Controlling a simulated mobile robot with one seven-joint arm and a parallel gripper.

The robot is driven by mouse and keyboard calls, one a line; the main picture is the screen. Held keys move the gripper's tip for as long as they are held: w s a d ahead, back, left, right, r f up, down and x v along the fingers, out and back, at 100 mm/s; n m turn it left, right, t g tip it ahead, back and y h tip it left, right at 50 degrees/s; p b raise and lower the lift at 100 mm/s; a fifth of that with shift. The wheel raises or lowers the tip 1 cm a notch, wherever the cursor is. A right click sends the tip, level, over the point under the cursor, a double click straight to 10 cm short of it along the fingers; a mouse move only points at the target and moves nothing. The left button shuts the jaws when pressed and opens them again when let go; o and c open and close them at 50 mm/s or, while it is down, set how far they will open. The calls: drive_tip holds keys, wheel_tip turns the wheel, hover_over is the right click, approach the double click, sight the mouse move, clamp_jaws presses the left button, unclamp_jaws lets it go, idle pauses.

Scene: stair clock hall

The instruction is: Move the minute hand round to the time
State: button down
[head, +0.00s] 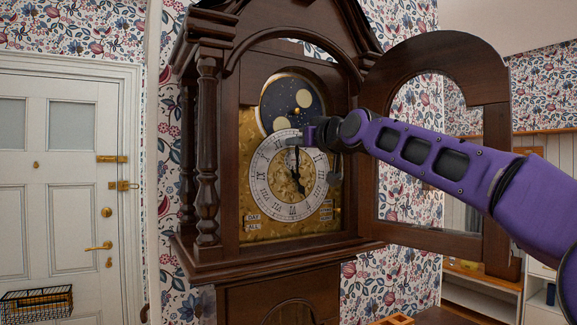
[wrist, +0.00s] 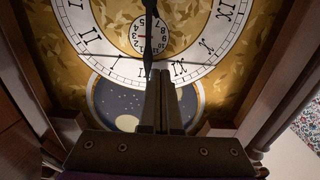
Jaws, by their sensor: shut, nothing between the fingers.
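The clock dial (head: 262,185) is a white ring of Roman numerals on a gold plate, behind the open glass door. The dark minute hand (head: 297,155) points up, close to XII; another dark hand points down near V. In the wrist view the dial (wrist: 232,20) is upside down, and the minute hand (wrist: 149,40) reaches toward XII. My gripper (head: 306,134) is shut and empty at the dial's top.
The arched clock door (head: 495,150) stands open to the right, with my arm crossing in front of it. A moon disc (head: 278,93) sits above the dial. A turned wooden column (head: 207,150) flanks the left side. A white door (head: 65,180) is farther left.

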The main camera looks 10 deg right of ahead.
drive_tip(key=shift+w+d, duration=0.1)
drive_tip(key=shift+d, duration=0.15)
drive_tip(key=shift+a, duration=0.35)
idle(0.4)
drive_tip(key=b+v, duration=0.6)
drive_tip(key=v, duration=0.3)
idle(0.5)
